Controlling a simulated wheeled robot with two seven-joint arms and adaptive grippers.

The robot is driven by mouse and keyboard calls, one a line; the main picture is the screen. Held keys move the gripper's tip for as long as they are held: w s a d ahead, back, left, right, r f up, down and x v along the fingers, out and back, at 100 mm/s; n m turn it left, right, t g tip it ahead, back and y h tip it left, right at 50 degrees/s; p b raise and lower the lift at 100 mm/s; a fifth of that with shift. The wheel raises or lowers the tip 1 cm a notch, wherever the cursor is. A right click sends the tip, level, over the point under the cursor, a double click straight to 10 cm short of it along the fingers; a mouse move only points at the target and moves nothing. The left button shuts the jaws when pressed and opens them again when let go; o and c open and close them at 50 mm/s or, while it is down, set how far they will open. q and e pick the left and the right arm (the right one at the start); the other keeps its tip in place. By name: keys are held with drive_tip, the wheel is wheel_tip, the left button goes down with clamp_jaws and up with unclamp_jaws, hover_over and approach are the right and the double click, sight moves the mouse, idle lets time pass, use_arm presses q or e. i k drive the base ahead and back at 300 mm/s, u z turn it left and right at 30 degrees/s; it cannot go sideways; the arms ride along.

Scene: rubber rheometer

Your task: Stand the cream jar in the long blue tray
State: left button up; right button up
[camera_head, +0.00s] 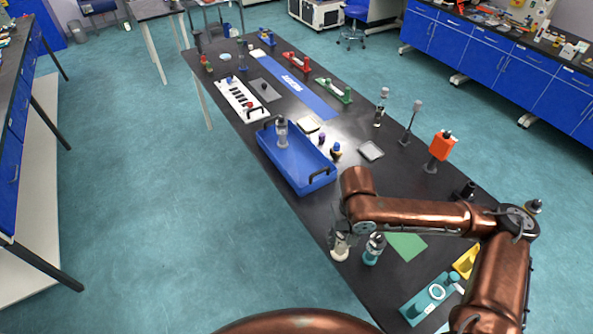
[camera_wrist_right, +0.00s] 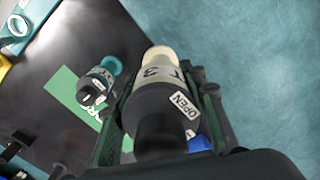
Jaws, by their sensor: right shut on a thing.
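My right gripper (camera_head: 342,232) is shut on the cream jar (camera_head: 340,250), near the table's left edge. In the right wrist view the jar (camera_wrist_right: 162,64) sits between the two fingers (camera_wrist_right: 160,118). It has a cream end, a "3" marking and a dark part labelled "OPEN". I cannot tell whether it touches the table. The long blue tray (camera_head: 290,172) lies farther back on the table, with black handles at its ends. A clear jar with a grey top (camera_head: 282,132) stands in its far part; its near part is empty. My left gripper is not in view.
A teal-marked jar (camera_head: 374,249) stands close to the right of the held jar. Small dark-topped bottles (camera_head: 336,151) stand by the tray's right side. An orange-topped stand (camera_head: 440,146) is farther right.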

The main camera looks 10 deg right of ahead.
sight(295, 158)
drive_tip(key=u, duration=0.65)
drive_tip(key=i, duration=1.65)
drive_tip(key=z, duration=0.65)
